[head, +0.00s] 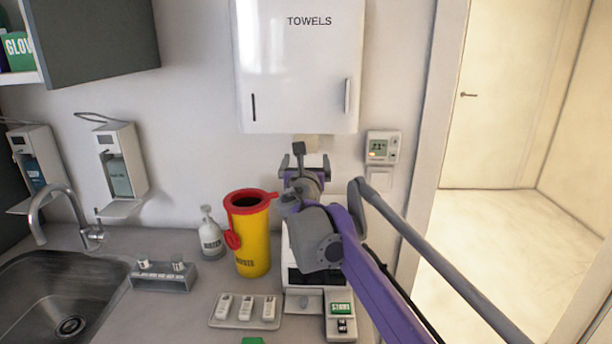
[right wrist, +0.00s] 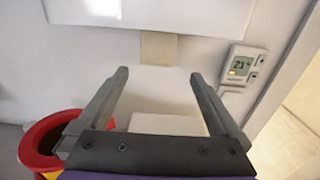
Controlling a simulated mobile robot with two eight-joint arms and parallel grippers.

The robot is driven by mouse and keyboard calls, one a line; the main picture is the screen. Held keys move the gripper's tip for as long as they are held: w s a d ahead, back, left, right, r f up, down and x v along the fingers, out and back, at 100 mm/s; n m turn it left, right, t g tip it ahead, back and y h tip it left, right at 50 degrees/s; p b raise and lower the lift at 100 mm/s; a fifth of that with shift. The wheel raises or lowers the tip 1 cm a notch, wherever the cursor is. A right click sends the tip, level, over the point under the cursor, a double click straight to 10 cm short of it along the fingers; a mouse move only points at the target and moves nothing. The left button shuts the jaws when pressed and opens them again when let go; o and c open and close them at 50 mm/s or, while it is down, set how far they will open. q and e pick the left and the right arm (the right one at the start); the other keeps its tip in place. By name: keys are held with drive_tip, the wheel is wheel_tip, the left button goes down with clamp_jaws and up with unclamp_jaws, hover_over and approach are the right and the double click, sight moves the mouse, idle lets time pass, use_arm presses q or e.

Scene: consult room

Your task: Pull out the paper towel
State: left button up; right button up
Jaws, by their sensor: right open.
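The white towel dispenser (head: 298,75), marked TOWELS, hangs on the wall at the top of the head view; its lower part (right wrist: 125,14) is at the top of the right wrist view. A beige paper towel (right wrist: 158,47) hangs from its underside. In the head view the towel (head: 312,143) is partly hidden behind my right gripper. My right gripper (head: 303,157) is open and empty below the dispenser. In the right wrist view its two fingers (right wrist: 158,75) point toward the wall, with the towel's lower end between and beyond them, apart from both. My left gripper is not in view.
A yellow bin with a red rim (head: 250,235) stands on the counter left of my right arm. A thermostat (head: 382,147) is on the wall right of the gripper. A white device (head: 304,300) stands under my arm.

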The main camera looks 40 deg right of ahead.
drive_tip(key=p+x, duration=0.3)
drive_tip(key=x, duration=0.7)
drive_tip(key=shift+w+f, duration=0.2)
drive_tip(key=shift+w, duration=0.2)
drive_tip(key=shift+d, duration=0.1)
drive_tip(key=c, duration=0.8)
drive_tip(key=shift+c, duration=0.2)
drive_tip(key=shift+f, duration=0.3)
drive_tip(key=shift+f+b, duration=0.45)
drive_tip(key=shift+f, duration=0.65)
drive_tip(key=shift+f, duration=0.1)
